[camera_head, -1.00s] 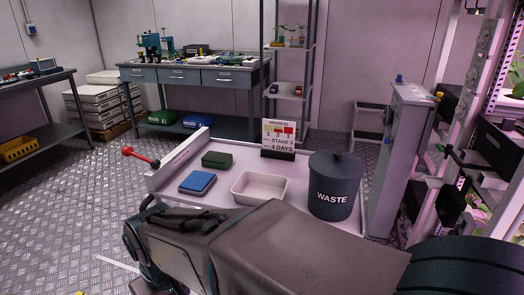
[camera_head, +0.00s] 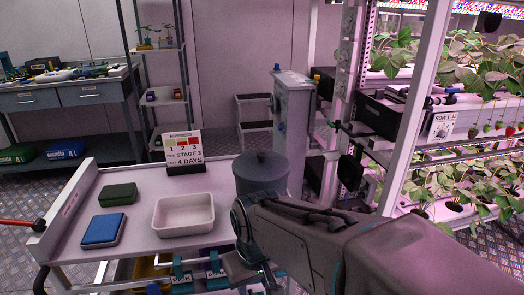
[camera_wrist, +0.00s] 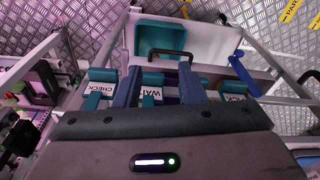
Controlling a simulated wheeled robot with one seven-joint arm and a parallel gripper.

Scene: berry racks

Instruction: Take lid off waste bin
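The dark grey waste bin (camera_head: 262,184) stands on the right part of the white cart (camera_head: 140,225) in the head view. Its lid (camera_head: 262,165) with a small knob is on top. My arm hides the bin's lower front and its label. In the wrist view my gripper (camera_wrist: 160,72) points down past the cart's front edge. Its two dark fingers are spread apart, with nothing held between them. I cannot make out the bin in the wrist view. My gripper is away from the lid, low in front of the cart.
A white tray (camera_head: 183,215), a blue box (camera_head: 103,230), a green box (camera_head: 118,194) and a ripeness sign (camera_head: 184,150) are on the cart. Teal clips with labels, one reading CHECK (camera_wrist: 98,90), line its front. Plant racks (camera_head: 450,160) stand to the right.

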